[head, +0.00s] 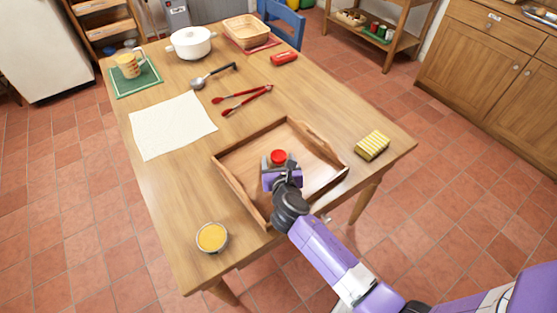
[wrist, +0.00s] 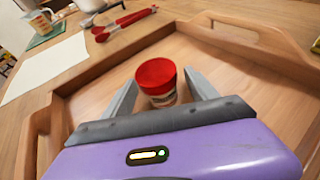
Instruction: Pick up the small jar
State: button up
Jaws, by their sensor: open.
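The small jar (wrist: 158,83) has a red lid and a pale label, and stands upright in the wooden tray. In the head view its red lid (head: 278,157) shows just beyond my gripper (head: 280,172), which hides most of its body. In the wrist view my gripper (wrist: 163,98) is open, with one grey finger on each side of the jar. I cannot tell whether either finger touches it. The wooden tray (head: 236,190) lies on the table, and my gripper reaches into it from the near side.
The tray's raised walls and handle (wrist: 245,38) surround the jar. On the table (head: 180,190) are a yellow-topped bowl (head: 212,237), a yellow striped box (head: 372,145), red tongs (head: 246,98), a white cloth (head: 170,126), a ladle (head: 212,76) and a white pot (head: 191,43).

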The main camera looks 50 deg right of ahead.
jog(key=c, duration=1.4)
grip_shut()
jog(key=shift+r, duration=0.1)
